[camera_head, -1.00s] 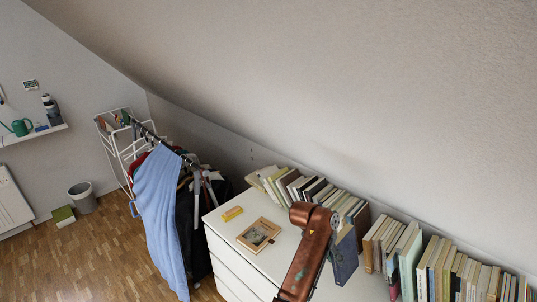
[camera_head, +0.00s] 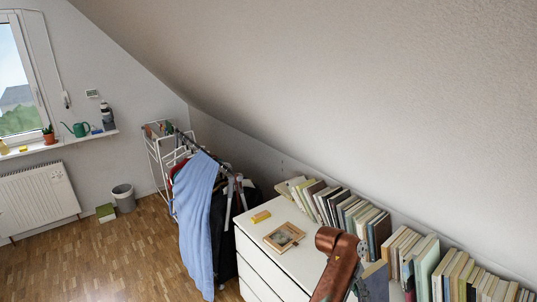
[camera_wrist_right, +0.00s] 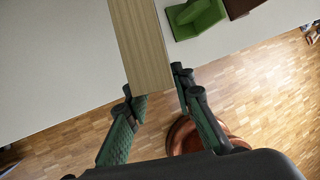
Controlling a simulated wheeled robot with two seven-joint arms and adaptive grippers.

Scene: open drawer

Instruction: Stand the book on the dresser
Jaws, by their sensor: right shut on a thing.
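The white dresser (camera_head: 262,238) stands at the lower middle of the head view. My copper-coloured right arm reaches over it from below. A dark blue book (camera_head: 374,284) shows just right of the arm, partly cut off by the bottom edge. In the right wrist view my right gripper (camera_wrist_right: 156,88) has its green fingers closed on both sides of the book, whose tan page edge (camera_wrist_right: 140,45) faces the camera. The gripper is hidden behind my arm in the head view. Whether the book touches the dresser top cannot be told. My left gripper is not in view.
A row of books (camera_head: 345,210) stands along the sloped wall at the back of the dresser. A wooden picture frame (camera_head: 284,237) and a yellow block (camera_head: 261,217) lie on its left part. A clothes rack with a blue garment (camera_head: 197,220) stands close left.

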